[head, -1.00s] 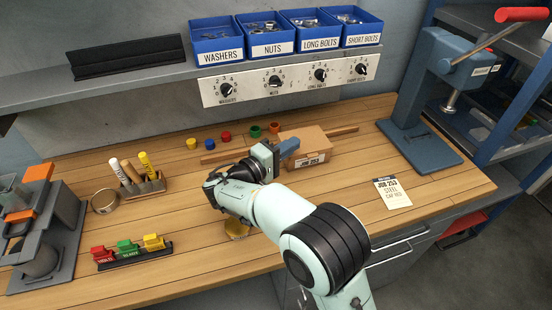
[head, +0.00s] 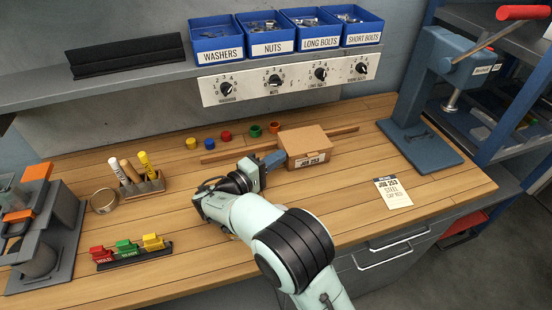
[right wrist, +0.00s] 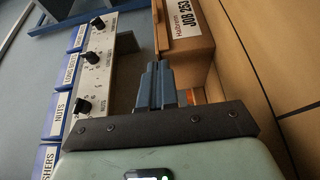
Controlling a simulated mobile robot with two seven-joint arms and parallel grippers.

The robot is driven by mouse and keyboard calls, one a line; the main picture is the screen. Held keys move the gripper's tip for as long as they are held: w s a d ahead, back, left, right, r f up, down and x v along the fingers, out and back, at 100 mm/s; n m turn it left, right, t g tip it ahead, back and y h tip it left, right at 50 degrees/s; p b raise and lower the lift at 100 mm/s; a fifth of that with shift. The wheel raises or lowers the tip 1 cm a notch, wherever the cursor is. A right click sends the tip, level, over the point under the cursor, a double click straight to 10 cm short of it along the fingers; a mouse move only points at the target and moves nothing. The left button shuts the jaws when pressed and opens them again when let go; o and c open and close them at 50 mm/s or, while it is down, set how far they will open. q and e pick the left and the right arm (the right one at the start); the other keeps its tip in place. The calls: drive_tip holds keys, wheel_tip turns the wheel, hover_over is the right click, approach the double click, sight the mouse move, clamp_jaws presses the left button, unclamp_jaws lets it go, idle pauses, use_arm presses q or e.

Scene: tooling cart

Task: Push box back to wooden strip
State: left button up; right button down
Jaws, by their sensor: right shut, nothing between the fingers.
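The brown cardboard box (head: 304,143), with a white job label on its front, sits upright on the bench. The long thin wooden strip (head: 233,154) runs behind it and shows on both sides. The box hides the strip's middle, so I cannot tell whether they touch. My right gripper (head: 274,159) is shut and empty, its blue fingers close by the box's left side. In the right wrist view the shut fingers (right wrist: 160,85) point along the box (right wrist: 186,45); contact is unclear. My left gripper is not in view.
Several small coloured cups (head: 226,135) stand behind the strip at left. A job card (head: 393,192) lies right of the box, near a blue press (head: 420,145). A marker holder (head: 146,184) stands at left. Dials and blue bins (head: 273,36) are above.

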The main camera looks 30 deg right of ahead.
drive_tip(key=shift+s+d, duration=0.55)
drive_tip(key=shift+d, duration=0.3)
